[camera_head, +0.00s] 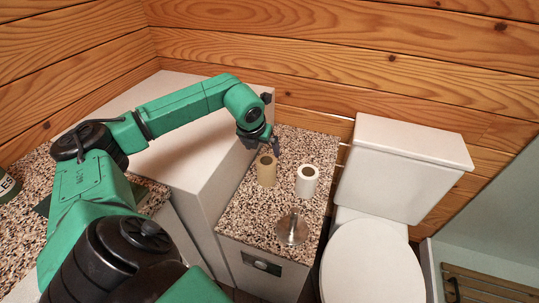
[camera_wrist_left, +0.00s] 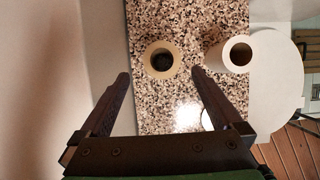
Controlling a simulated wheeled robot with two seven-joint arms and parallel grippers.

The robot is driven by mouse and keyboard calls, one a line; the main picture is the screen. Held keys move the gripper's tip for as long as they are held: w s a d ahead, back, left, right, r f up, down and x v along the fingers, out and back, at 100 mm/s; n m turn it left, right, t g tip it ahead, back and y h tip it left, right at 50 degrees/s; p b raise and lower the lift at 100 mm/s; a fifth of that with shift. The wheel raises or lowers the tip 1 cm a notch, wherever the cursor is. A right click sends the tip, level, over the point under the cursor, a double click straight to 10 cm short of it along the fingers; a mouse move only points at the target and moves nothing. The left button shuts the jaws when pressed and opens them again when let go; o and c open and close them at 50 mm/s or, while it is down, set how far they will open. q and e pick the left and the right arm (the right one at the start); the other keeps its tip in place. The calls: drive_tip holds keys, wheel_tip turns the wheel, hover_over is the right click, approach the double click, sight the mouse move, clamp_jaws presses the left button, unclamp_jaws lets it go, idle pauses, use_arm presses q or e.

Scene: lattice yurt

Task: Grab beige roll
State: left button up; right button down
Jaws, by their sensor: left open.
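The beige roll (camera_head: 266,171) stands upright on the speckled stone top of a small cabinet. It also shows from above in the left wrist view (camera_wrist_left: 161,59), with its hollow core visible, ahead of and between the fingers. My left gripper (camera_head: 265,141) is at the far side of the beige roll, close to it in the head view. In the left wrist view its two fingers (camera_wrist_left: 160,78) are spread wide with nothing between the tips. From these views I cannot tell the exact height gap between fingers and roll. My right gripper is in neither view.
A white roll (camera_head: 306,181) stands right of the beige roll, a short gap away. A shiny metal stand (camera_head: 292,228) is nearer the front of the speckled top (camera_head: 252,215). A white toilet (camera_head: 400,170) is at the right; a white box-like unit (camera_head: 185,165) is at the left.

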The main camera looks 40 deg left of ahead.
use_arm(q)
drive_tip(key=b, duration=0.3)
hover_over(268, 164)
drive_tip(key=s+d, duration=0.2)
drive_tip(key=s, duration=0.1)
drive_tip(key=f, duration=0.6)
drive_tip(key=shift+a+f, duration=0.2)
drive_tip(key=shift+f, duration=0.1)
drive_tip(key=b+x, duration=0.3)
drive_tip(key=x, duration=0.2)
drive_tip(key=shift+f, duration=0.15)
drive_tip(key=shift+w+a+f+b, duration=0.1)
drive_tip(key=shift+w+f+b, duration=0.1)
drive_tip(key=shift+f+b, duration=0.15)
drive_tip(key=shift+r, duration=0.1)
drive_tip(key=c, duration=1.2)
drive_tip(key=shift+o, duration=0.2)
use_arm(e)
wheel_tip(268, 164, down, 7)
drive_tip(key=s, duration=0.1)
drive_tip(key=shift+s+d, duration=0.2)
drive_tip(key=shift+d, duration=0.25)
use_arm(q)
drive_tip(key=shift+r, duration=0.15)
